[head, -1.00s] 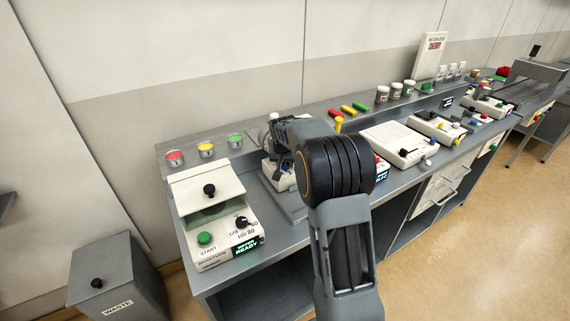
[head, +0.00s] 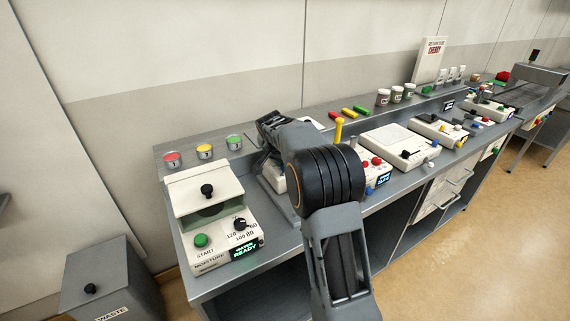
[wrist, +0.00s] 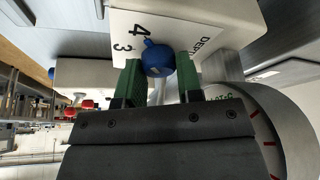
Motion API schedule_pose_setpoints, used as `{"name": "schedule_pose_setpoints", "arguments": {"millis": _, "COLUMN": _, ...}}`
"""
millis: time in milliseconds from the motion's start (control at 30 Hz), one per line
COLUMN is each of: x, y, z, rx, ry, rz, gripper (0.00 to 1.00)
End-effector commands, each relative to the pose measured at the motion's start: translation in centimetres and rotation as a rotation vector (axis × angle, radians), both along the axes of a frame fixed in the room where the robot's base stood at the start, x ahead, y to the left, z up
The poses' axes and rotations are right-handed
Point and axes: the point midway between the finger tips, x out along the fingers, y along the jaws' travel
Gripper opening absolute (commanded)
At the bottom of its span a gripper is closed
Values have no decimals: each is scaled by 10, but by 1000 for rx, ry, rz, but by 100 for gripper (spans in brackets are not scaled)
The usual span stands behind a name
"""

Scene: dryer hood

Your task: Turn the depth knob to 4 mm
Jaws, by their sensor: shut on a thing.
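The blue depth knob (wrist: 157,61) is in the wrist view, on a white panel (wrist: 185,32) with the printed numbers 4 and 3 and part of the word DEPTH. A small blue nub on the knob's rim points toward the numbers; its exact reading is unclear. The green fingers of my gripper (wrist: 159,66) stand on either side of the knob and are shut on it. In the head view my arm hides the knob and the gripper's fingers.
A round dial with red marks (wrist: 260,125) is close to my gripper at the right. In the head view, the moisture unit (head: 208,215) stands left of my arm. A yellow-topped lever (head: 338,130) and a white box (head: 400,146) stand to its right.

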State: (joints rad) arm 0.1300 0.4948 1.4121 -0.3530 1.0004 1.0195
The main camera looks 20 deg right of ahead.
Motion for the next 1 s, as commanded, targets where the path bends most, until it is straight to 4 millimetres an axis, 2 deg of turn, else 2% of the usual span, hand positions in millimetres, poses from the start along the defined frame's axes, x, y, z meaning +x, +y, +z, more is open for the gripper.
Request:
{"name": "schedule_pose_setpoints", "arguments": {"millis": 400, "x": 0, "y": 0, "z": 0, "rx": 0, "ry": -1, "rz": -7, "gripper": 10}}
{"name": "schedule_pose_setpoints", "arguments": {"millis": 433, "x": 0, "y": 0, "z": 0, "rx": 0, "ry": 0, "rz": -6, "gripper": 36}}
{"name": "schedule_pose_setpoints", "arguments": {"millis": 667, "x": 0, "y": 0, "z": 0, "rx": 0, "ry": 0, "rz": -5, "gripper": 58}}
{"name": "schedule_pose_setpoints", "arguments": {"millis": 1000, "x": -1, "y": 2, "z": 5, "rx": 0, "ry": -1, "rz": -5, "gripper": 59}}
